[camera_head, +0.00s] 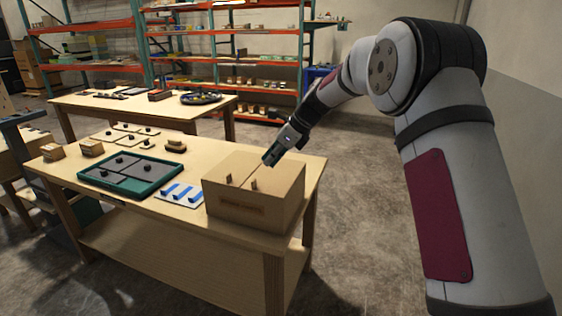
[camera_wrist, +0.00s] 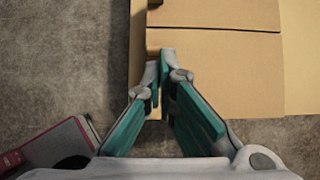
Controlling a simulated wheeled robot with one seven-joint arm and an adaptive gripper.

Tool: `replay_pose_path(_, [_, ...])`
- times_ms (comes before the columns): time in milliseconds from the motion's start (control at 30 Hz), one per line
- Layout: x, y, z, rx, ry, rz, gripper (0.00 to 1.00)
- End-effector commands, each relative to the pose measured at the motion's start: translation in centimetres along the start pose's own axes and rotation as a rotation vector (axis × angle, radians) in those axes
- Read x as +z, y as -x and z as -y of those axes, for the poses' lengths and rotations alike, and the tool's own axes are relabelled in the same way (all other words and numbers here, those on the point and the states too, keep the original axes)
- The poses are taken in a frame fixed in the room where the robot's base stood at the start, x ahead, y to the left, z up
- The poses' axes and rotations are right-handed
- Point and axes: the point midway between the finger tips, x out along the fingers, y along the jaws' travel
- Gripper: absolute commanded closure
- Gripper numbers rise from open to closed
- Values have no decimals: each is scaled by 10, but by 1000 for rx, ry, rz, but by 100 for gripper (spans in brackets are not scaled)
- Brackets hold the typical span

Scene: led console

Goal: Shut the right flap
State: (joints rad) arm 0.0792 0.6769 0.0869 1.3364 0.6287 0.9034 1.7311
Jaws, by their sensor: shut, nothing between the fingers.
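A cardboard-coloured box (camera_head: 240,208) stands at the right end of the near table. Its top has two flaps side by side, a left flap (camera_head: 232,166) and a right flap (camera_head: 277,176), each with a small upright tab near the front. Both look flat across the top, though a slight tilt is hard to judge. My gripper (camera_head: 269,159) is at the top of the box, near the seam and back edge. In the wrist view my gripper (camera_wrist: 164,60) is shut and empty, its tips over or against a flap (camera_wrist: 225,75); contact is unclear.
Left of the box are a blue-marked plate (camera_head: 180,195), a green tray with grey panels (camera_head: 130,174) and small wooden blocks (camera_head: 92,147). A second table (camera_head: 140,106) and shelves (camera_head: 225,60) stand behind. Open floor lies right of the near table.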

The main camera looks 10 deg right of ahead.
Motion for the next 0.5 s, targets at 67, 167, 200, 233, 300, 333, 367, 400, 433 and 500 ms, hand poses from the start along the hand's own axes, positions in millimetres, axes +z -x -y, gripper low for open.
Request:
replay_pose_path(67, [7, -14, 0, 0, 8, -73, 100])
replay_pose_path(167, [11, -25, 0, 0, 8, -168, 100])
replay_pose_path(200, [12, -29, 1, 1, 7, -205, 100])
replay_pose_path(233, [12, -33, 1, 1, 8, -233, 100])
replay_pose_path(300, [13, -39, 1, 1, 5, -295, 100])
replay_pose_path(333, [13, -42, 1, 1, 4, -322, 100])
replay_pose_path(367, [14, -45, 1, 1, 4, -346, 100])
replay_pose_path(400, [14, -48, 1, 1, 4, -379, 100])
replay_pose_path(433, [13, -51, 1, 1, 3, -401, 100])
replay_pose_path(500, [13, -56, 1, 1, 2, -452, 100])
